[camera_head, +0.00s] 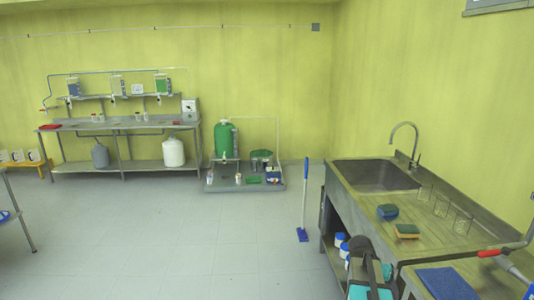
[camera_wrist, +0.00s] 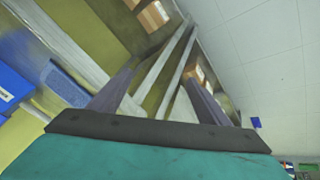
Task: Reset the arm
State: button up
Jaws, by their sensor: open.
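My gripper (camera_wrist: 160,78) shows in the wrist view with its two grey fingers spread apart. Nothing is held between them. Behind the fingers, the wrist view shows tilted table edges and pale legs. In the head view, a dark and teal part of my arm shows at the bottom, beside the front of the sink bench (camera_head: 345,215). The fingers cannot be made out clearly there.
The bench has a sink (camera_head: 375,175), a blue sponge (camera_head: 387,211), a green-orange sponge (camera_head: 407,231), glass beakers (camera_head: 441,207) and a blue mat (camera_head: 446,283). A blue-handled mop (camera_head: 305,200) stands left of it. The floor (camera_head: 170,245) is mostly clear.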

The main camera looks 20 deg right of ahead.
jog(key=a+f+n+y, duration=0.2)
jog(key=a+f+n, duration=0.25)
jog(key=a, duration=0.95)
jog(key=s+a+f+n+y, duration=0.1)
jog(key=a+f+n+y, duration=0.15)
jog(key=a+f, duration=0.7)
jog(key=a+f+n+y, duration=0.1)
jog(key=a+n, duration=0.3)
jog(key=a, duration=1.4)
jog(key=s+f+g+b, duration=0.5)
jog(key=s+f+b, duration=0.5)
jog(key=s+f, duration=1.6)
jog(key=shift+d+f, duration=0.3)
jog(key=shift+f, duration=0.65)
